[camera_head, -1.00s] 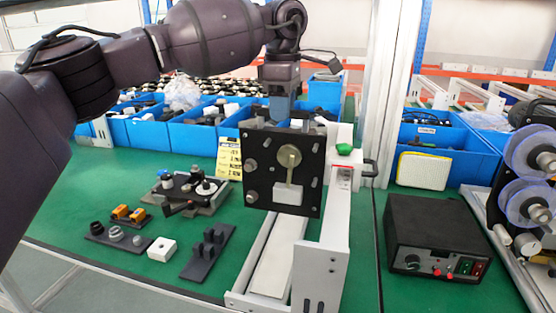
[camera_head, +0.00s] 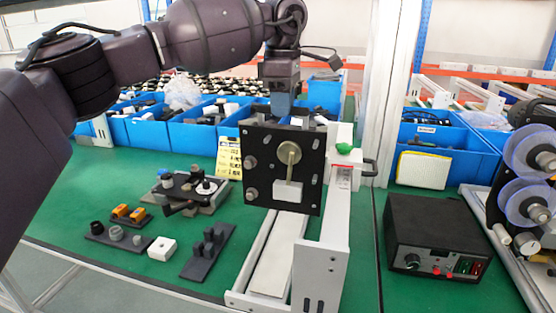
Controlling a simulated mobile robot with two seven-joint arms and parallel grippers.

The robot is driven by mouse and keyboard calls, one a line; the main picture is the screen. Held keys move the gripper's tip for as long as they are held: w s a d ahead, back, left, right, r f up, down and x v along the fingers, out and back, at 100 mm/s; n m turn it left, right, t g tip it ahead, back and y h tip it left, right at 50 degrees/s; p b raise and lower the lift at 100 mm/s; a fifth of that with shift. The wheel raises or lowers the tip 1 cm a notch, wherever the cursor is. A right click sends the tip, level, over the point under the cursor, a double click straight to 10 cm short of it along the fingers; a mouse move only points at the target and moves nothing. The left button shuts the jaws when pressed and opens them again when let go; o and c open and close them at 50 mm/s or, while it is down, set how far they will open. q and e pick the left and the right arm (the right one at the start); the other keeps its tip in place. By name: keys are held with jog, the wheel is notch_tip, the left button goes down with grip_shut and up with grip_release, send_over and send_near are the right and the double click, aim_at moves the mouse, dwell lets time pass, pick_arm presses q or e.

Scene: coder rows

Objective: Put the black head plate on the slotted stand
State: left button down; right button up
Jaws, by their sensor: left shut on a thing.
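The black head plate (camera_head: 262,185) hangs upright from my left gripper (camera_head: 281,118), which is shut on its upper edge. The plate carries a brass round knob, a white block and several grey pegs. It is in front of a white rail frame with a grey-white upright. The dark grey slotted stand (camera_head: 208,250) lies on the green table to the lower left of the plate, with upright posts on its base. The plate is apart from the stand. My right gripper is out of view.
A white block (camera_head: 161,249), a dark base with grey knobs (camera_head: 118,236), orange parts (camera_head: 129,213) and a black fixture (camera_head: 190,188) are left of the stand. Blue bins (camera_head: 198,135) line the back. A black control box (camera_head: 433,237) stands on the right.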

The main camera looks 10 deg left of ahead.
pick_arm(q)
jog(key=shift+r, duration=0.7)
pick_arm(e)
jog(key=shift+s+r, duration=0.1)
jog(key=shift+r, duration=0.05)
pick_arm(q)
jog(key=shift+r, duration=0.55)
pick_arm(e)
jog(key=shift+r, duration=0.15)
pick_arm(q)
jog(key=shift+r+p, duration=0.3)
jog(key=shift+r, duration=0.35)
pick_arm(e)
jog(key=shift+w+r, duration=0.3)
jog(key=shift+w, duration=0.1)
pick_arm(q)
jog(key=shift+r, duration=1)
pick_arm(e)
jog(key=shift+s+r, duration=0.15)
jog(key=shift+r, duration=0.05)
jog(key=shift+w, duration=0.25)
pick_arm(q)
jog(key=shift+s+f, duration=0.1)
jog(key=shift+s, duration=0.05)
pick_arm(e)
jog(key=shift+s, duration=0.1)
